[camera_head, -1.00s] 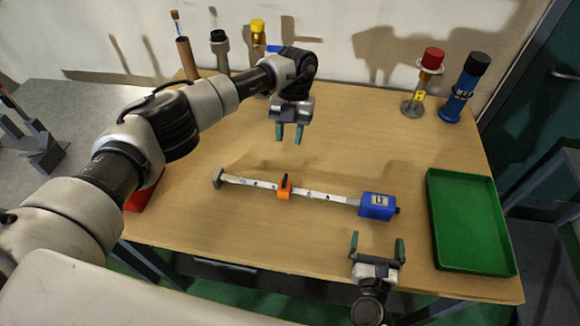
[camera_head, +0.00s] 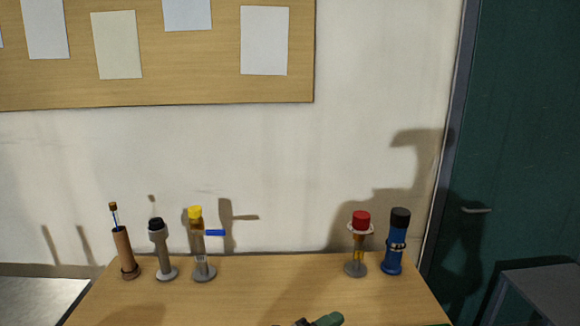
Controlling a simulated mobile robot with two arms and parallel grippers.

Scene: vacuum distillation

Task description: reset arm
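Only a small green fingertip (camera_head: 328,319) of one gripper shows at the bottom edge of the head view, over the table. Which arm it belongs to and whether that gripper is open cannot be told. The rest of both arms is below or outside the picture.
On the back of the wooden table (camera_head: 270,290) stand a brown holder (camera_head: 124,252), a black-topped grey stand (camera_head: 162,252), a yellow-capped piece (camera_head: 198,245), a red-capped piece (camera_head: 358,245) and a blue bottle (camera_head: 395,245). The table between these groups is clear. A green door (camera_head: 530,130) is at right.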

